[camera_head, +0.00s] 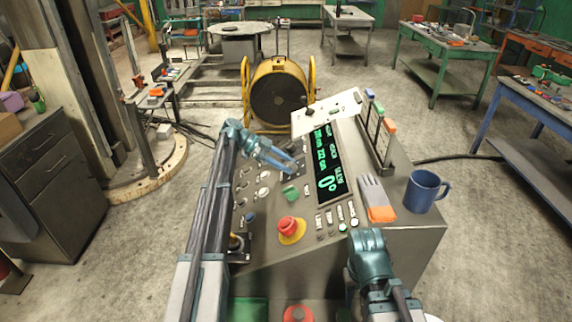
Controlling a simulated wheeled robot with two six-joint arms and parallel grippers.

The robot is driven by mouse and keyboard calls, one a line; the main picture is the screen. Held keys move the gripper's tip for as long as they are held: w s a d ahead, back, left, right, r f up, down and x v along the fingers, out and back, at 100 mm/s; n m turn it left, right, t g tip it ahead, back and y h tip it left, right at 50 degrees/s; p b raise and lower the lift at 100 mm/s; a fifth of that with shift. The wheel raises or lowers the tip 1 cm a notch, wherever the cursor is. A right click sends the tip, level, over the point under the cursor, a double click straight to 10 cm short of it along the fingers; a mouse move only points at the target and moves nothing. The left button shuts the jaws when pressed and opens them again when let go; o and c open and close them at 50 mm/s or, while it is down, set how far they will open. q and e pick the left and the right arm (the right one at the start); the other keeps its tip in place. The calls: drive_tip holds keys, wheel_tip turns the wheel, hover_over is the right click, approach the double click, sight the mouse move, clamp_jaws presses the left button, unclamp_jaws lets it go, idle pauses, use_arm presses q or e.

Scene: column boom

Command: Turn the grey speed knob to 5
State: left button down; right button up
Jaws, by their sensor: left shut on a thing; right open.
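The control console (390,235) has a sloping grey panel with knobs, buttons and a green-lit display (328,160). A large 0 shows on the display. My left gripper (296,169) reaches over the panel from the left and is shut on a knob just left of the display, which I take to be the grey speed knob. Its fingers hide most of the knob, so its pointer and scale cannot be read. My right gripper (366,245) is open and empty at the console's front right edge, its fingertips hard to make out.
A red mushroom button (288,225) on a yellow base, a green switch (290,193) and pale round dials (264,192) are on the panel. A glove (376,198) and a blue mug (424,190) rest at the right. A yellow-framed drum (278,92) stands behind.

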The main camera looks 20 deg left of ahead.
use_arm(q)
drive_tip(key=shift+c, duration=1.9)
unclamp_jaws()
drive_tip(key=p+v, duration=0.6)
drive_tip(key=v, duration=0.7)
drive_tip(key=shift+a+r+p, duration=0.15)
drive_tip(key=shift+a+p, duration=0.2)
drive_tip(key=shift+p, duration=0.05)
drive_tip(key=shift+s, duration=0.1)
